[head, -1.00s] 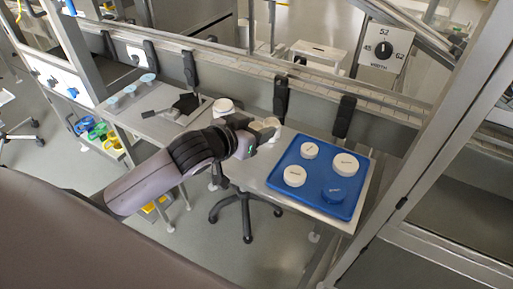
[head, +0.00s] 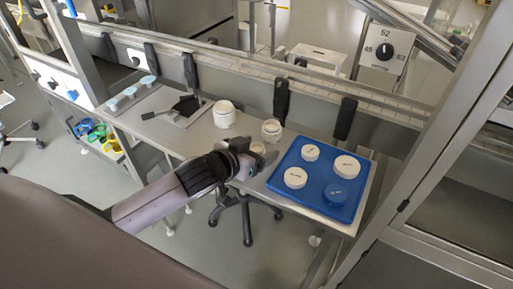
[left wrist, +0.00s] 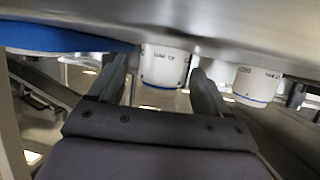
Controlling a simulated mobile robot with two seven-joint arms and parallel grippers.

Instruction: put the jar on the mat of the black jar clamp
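A white jar (head: 224,114) stands upright on the grey table, right of the black jar clamp (head: 187,104), whose mat looks like a grey plate (head: 172,116). A smaller white jar (head: 271,131) stands between it and the blue tray. My left gripper (head: 252,151) is near the table's front edge, short of the smaller jar; a pale round thing beside its fingers is too small to identify. In the left wrist view, which is upside down, my left gripper (left wrist: 160,85) is open, with one jar (left wrist: 165,66) beyond the gap between its fingers and another jar (left wrist: 256,86) to the right. My right gripper is not seen.
A blue tray (head: 284,181) with several round lids stands at the table's right end. Black uprights (head: 280,100) and a rail line the back. The table between clamp and large jar is bare.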

